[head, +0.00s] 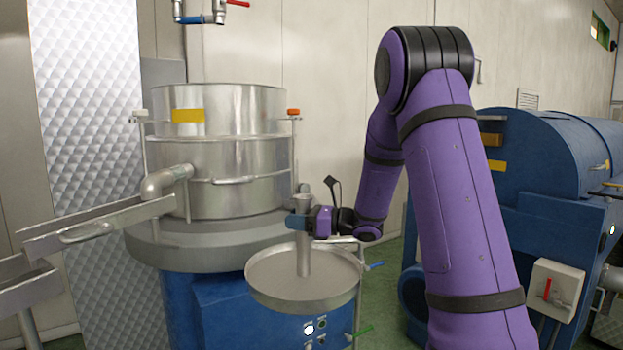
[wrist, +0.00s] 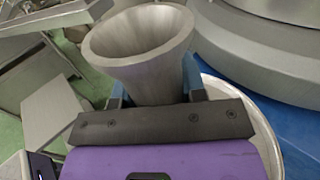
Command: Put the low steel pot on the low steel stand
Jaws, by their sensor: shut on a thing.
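My gripper (head: 300,222) is shut on a slim steel vessel (head: 303,255) with a flared top, which I take for the pot although it looks tall. In the wrist view the vessel (wrist: 140,42) shows its wide, empty mouth between the blue fingertips (wrist: 153,84). The vessel is upright over a shallow round steel pan (head: 268,292); I cannot tell whether its foot touches the pan. The pan's rim (wrist: 262,125) shows in the wrist view. No low steel stand can be named with certainty; a flat grey plate (wrist: 52,108) is at the left in the wrist view.
A large steel drum (head: 225,150) on a grey round base (head: 180,255) stands behind and left of the pan. A steel trough (head: 95,228) reaches out at the left. A blue machine (head: 540,150) with a white box (head: 553,290) is at the right.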

